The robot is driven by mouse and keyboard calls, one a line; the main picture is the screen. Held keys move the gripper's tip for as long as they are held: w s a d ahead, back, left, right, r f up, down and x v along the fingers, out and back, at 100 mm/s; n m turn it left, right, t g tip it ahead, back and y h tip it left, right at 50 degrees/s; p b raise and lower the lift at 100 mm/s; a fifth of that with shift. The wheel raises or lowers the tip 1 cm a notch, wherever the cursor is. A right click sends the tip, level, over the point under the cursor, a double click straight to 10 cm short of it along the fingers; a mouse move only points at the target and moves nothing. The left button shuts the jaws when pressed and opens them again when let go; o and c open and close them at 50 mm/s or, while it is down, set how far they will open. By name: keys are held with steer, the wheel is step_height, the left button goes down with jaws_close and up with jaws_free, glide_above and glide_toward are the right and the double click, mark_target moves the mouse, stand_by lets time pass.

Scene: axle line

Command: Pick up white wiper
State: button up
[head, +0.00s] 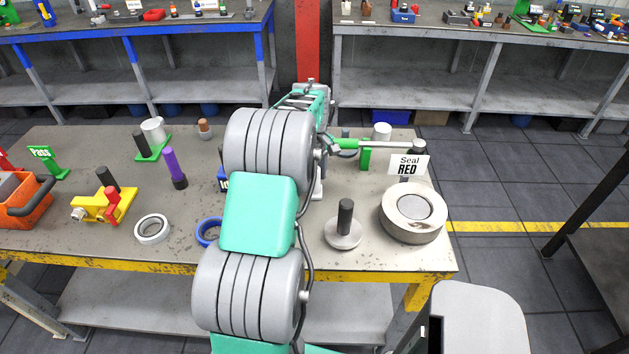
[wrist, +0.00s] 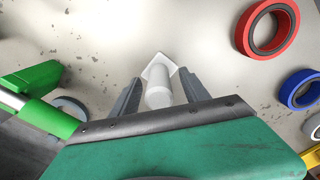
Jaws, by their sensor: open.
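The white wiper (wrist: 158,88) shows in the wrist view as a white cylinder with a flat, pointed white plate at its far end. My gripper (wrist: 161,76) is open, with one grey finger on each side of the cylinder. I cannot tell whether either finger touches it.
A red ring (wrist: 267,29) and a blue ring (wrist: 301,89) lie right of the gripper in the wrist view. A green fixture (wrist: 42,117) with a grey rod is at left. On the table, a large tape roll (head: 413,230) and a black-handled disc (head: 343,233) stand right of my arm.

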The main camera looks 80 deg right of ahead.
steer(key=shift+f, duration=0.75)
jaws_close()
